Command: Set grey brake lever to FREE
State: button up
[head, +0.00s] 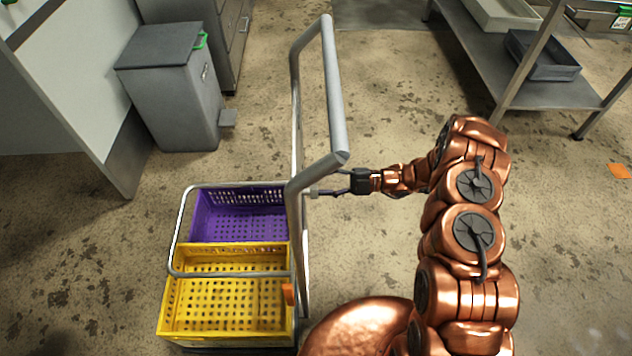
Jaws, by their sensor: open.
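A cart with a grey tubular push handle (334,85) stands in the middle of the head view. My gripper (322,190) reaches in from the right, just right of the handle's near upright, with its fingers pointing left at the cart. The jaws are open. A small light grey piece shows at the fingertips, beside the upright; I cannot tell whether it is the brake lever or part of the fingers. No FREE marking can be read. The upright hides part of what lies behind it.
The cart carries a purple crate (240,196) and a yellow crate (176,310). An orange piece (289,294) sits at the cart's right side. A grey pedal bin (172,90) stands upper left, a steel shelf table (560,94) upper right.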

jog(key=d, duration=0.8)
jog(key=shift+w+d, duration=0.15)
jog(key=shift+w, duration=0.2)
jog(key=s+a+r+n+g+h, duration=0.2)
jog(key=s+r+n+g+h, duration=0.15)
jog(key=s+r+n, duration=0.55)
jog(key=s+a+r+n+g+h, duration=0.2)
jog(key=s+r+n+h, duration=0.25)
jog(key=r+n, duration=0.75)
jog(key=s+d+r+n+t+h, duration=0.25)
jog(key=s+d+n+h, duration=0.35)
jog(key=s+n, duration=0.5)
jog(key=s+d+r+n+t+h, duration=0.2)
jog(key=s+d+r+n+h, duration=0.2)
jog(key=s+d+n, duration=0.55)
notch_tip(320, 180, up, 13)
jog(key=s+a+p, duration=0.1)
jog(key=p, duration=1.1)
jog(key=shift+a+n+t+p, duration=0.3)
jog(key=shift+n+t+p, duration=0.05)
jog(key=shift+n+t, duration=0.1)
